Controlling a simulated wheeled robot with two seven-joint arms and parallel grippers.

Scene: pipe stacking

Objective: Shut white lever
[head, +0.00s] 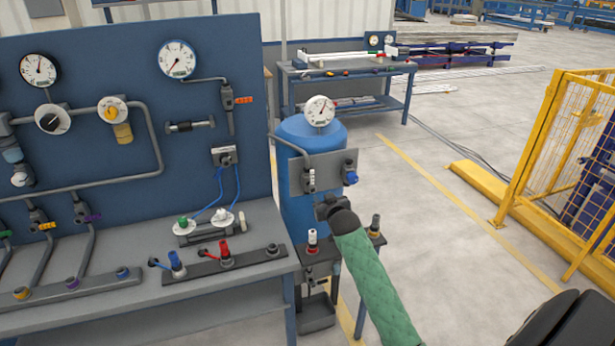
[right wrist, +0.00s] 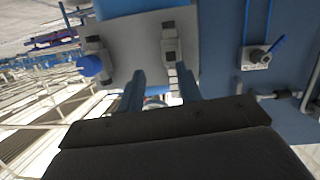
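A small valve with a white lever (head: 309,179) sits on the left of the grey panel (head: 330,170) in front of the blue tank. In the right wrist view this valve (right wrist: 171,50) is just beyond my right finger, and the lever's exact angle is hard to make out. My right gripper (head: 328,206) is just below the panel in the head view. In the right wrist view its two fingers (right wrist: 160,88) stand apart with nothing between them. Contact with the valve cannot be told. My left gripper is in neither view.
A blue-handled valve (head: 350,172) sits on the panel's right and also shows in the right wrist view (right wrist: 91,65). Below are a red-and-white valve (head: 312,240) and a dark-topped fitting (head: 375,224). A workbench (head: 250,215) with gauges and pipes stands left.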

